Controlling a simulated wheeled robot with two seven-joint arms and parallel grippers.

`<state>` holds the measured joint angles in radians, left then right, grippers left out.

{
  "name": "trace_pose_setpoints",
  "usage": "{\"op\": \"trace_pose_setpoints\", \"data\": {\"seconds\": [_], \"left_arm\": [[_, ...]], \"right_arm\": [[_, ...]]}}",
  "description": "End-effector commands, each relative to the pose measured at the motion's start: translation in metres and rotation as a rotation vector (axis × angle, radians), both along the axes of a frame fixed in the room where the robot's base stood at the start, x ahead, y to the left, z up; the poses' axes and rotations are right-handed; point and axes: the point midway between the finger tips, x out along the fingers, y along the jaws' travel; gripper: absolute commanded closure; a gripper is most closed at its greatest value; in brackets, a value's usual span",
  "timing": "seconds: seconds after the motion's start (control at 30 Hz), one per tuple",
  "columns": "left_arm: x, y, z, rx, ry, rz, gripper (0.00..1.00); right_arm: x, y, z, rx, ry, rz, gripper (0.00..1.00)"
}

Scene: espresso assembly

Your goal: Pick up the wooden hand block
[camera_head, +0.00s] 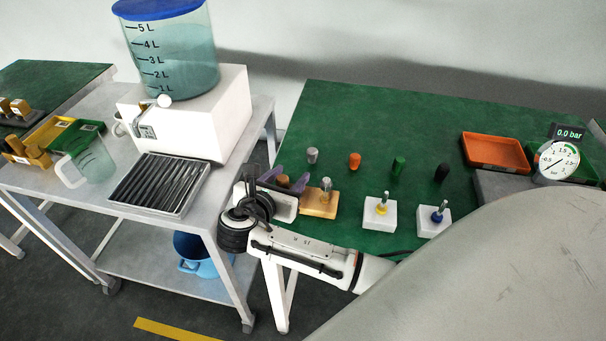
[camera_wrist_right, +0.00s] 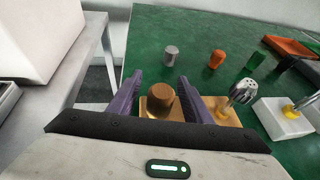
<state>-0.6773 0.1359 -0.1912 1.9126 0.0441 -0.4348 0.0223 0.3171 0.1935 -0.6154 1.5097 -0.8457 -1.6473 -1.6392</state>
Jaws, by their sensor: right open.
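The wooden hand block (camera_wrist_right: 160,99), a brown rounded cylinder, stands upright on a light wooden base (camera_wrist_right: 222,112) in the right wrist view. In the head view it shows as a small brown shape (camera_head: 283,181), partly hidden by my gripper. My right gripper (camera_wrist_right: 161,80) is open, with one purple finger on each side of the block and gaps that look clear. It also shows in the head view (camera_head: 286,179), at the left front of the green table. My left gripper is not in view.
A metal-headed tool (camera_wrist_right: 243,92) stands on the same base, right of the block. Grey (camera_head: 312,155), orange (camera_head: 354,160), green (camera_head: 398,166) and black (camera_head: 442,172) pegs stand behind. White blocks (camera_head: 380,213) holding tools are to the right. A white box (camera_head: 230,117) is left.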

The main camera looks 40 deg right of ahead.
Motion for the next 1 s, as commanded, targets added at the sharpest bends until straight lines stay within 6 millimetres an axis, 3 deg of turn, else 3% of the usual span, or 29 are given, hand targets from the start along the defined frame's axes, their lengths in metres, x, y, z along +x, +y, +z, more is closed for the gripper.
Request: {"op": "trace_pose_setpoints", "data": {"seconds": [0.03, 0.3, 0.63, 1.0], "left_arm": [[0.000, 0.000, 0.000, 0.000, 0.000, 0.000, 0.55], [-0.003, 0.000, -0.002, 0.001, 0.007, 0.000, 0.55], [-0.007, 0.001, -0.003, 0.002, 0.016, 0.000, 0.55], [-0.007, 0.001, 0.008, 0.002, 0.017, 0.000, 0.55]], "right_arm": [[0.000, 0.000, 0.000, 0.000, 0.000, 0.000, 0.55], [0.000, 0.000, 0.000, 0.000, 0.000, 0.000, 1.00], [0.000, 0.001, 0.007, 0.000, -0.002, 0.000, 1.00], [0.001, 0.001, 0.076, 0.002, -0.006, 0.000, 1.00]]}}
